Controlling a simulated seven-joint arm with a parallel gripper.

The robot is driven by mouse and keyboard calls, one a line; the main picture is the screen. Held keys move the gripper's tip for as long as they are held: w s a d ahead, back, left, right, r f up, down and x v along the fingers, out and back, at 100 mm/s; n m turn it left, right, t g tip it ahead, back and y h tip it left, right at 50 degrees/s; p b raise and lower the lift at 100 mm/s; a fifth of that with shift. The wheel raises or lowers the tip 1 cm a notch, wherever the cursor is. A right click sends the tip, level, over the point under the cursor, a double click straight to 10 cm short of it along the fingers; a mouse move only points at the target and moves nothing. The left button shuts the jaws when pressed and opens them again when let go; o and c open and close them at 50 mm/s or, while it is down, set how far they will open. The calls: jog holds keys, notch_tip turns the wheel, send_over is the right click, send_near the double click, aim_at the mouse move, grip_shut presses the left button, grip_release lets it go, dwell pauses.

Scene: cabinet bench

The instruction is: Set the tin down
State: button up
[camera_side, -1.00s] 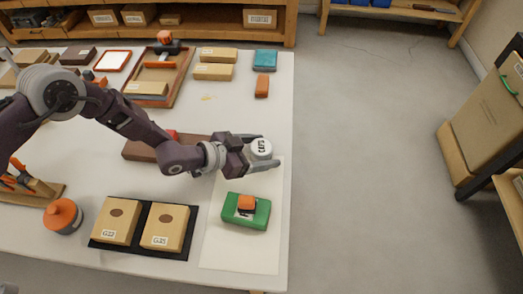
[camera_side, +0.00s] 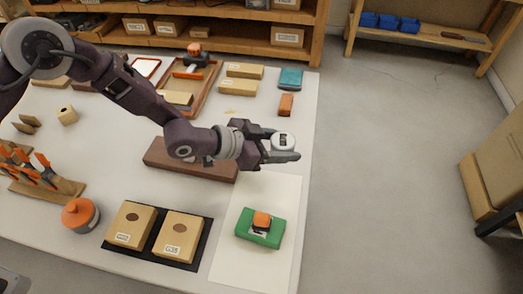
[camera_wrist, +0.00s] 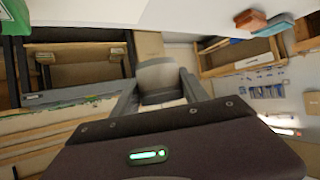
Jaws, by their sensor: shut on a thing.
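The tin (camera_side: 284,139) is a small pale round can with a label on its lid. My gripper (camera_side: 286,146) is shut on it, one finger on each side, and holds it near the table's right edge, above the upper end of a white sheet (camera_side: 228,262). In the wrist view the grey tin (camera_wrist: 160,80) sits between the fingers of my gripper (camera_wrist: 161,88). The gap between tin and table is hard to judge.
A green box (camera_side: 247,234) with an orange-and-black item (camera_side: 261,221) on it lies on the sheet. Two cardboard boxes (camera_side: 128,227) (camera_side: 176,238) stand on a black mat. The sheet's upper part is clear.

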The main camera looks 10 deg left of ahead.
jog(key=shift+r, duration=0.25)
jog(key=w+a+n+t+y, duration=0.2)
jog(key=w+a+n, duration=0.15)
jog(key=a, duration=0.75)
jog(key=n+t+y, duration=0.3)
jog(key=n+y, duration=0.6)
send_over(137, 141)
notch_tip(137, 141, down, 2)
jog(key=shift+m, duration=0.35)
notch_tip(137, 141, down, 8)
jog(key=shift+a+r, duration=0.1)
jog(key=shift+r, duration=0.1)
jog(key=shift+f+t, duration=0.1)
jog(key=shift+t, duration=0.2)
jog(key=shift+f, duration=0.1)
